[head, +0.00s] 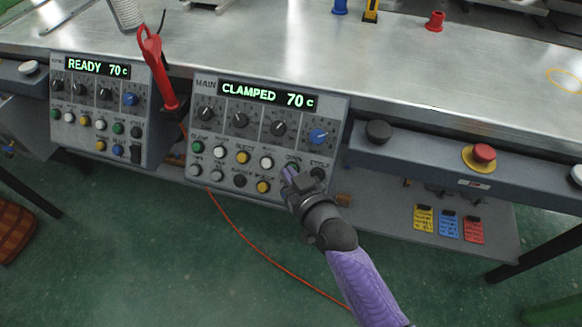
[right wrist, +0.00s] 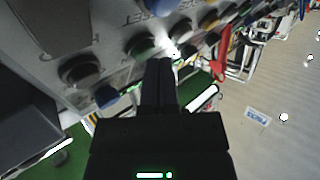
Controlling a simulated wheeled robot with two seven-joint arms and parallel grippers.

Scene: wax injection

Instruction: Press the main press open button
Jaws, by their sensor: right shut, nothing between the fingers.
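The main press panel (head: 212,88) carries a lit display (head: 265,94) reading CLAMPED 70 c, with dials and rows of buttons below it. The green open button (head: 293,167) is near the right end of the upper button row, partly hidden by my gripper. My right gripper (head: 288,177) is shut and empty, its fingertips at that button's lower edge. In the right wrist view the shut fingers (right wrist: 159,68) point at the panel, close to a green button (right wrist: 141,45). I cannot tell whether they touch it. My left gripper is not in view.
A second panel (head: 98,66) reading READY 70 c stands at left, with a red-handled tool (head: 155,62) between the panels. A red emergency button (head: 484,152) sits on the rail at right. The metal table (head: 330,50) is mostly clear.

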